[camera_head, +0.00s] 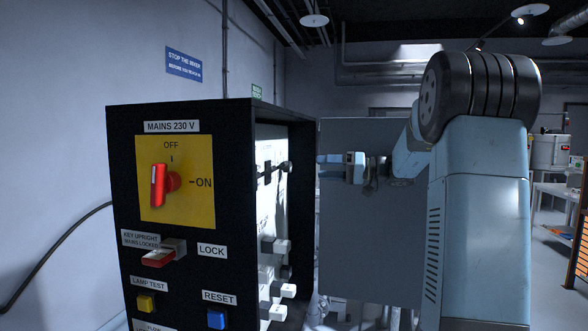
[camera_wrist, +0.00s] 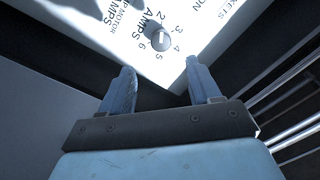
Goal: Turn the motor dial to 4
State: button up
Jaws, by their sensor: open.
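The motor dial (camera_wrist: 160,38) is a small round grey knob on a white panel (camera_wrist: 110,22) lettered "MOTOR AMPS" in the wrist view. The numbers 2 to 6 are visible around it. A short pale mark shows on its face, but I cannot tell which number it points at. My gripper (camera_wrist: 158,74) is open and empty, its two blue fingers apart, with the dial beyond the gap between them and not between the tips. In the head view my gripper (camera_head: 325,160) is at the cabinet's open right side. The dial is hidden there.
A grey door panel (camera_head: 350,240) stands behind my arm. Pale bars (camera_wrist: 295,133) lie right of the fingers.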

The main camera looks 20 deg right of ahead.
aim_at(291, 167)
jog(key=x, duration=1)
jog(key=c, duration=1)
jog(key=shift+c, duration=0.2)
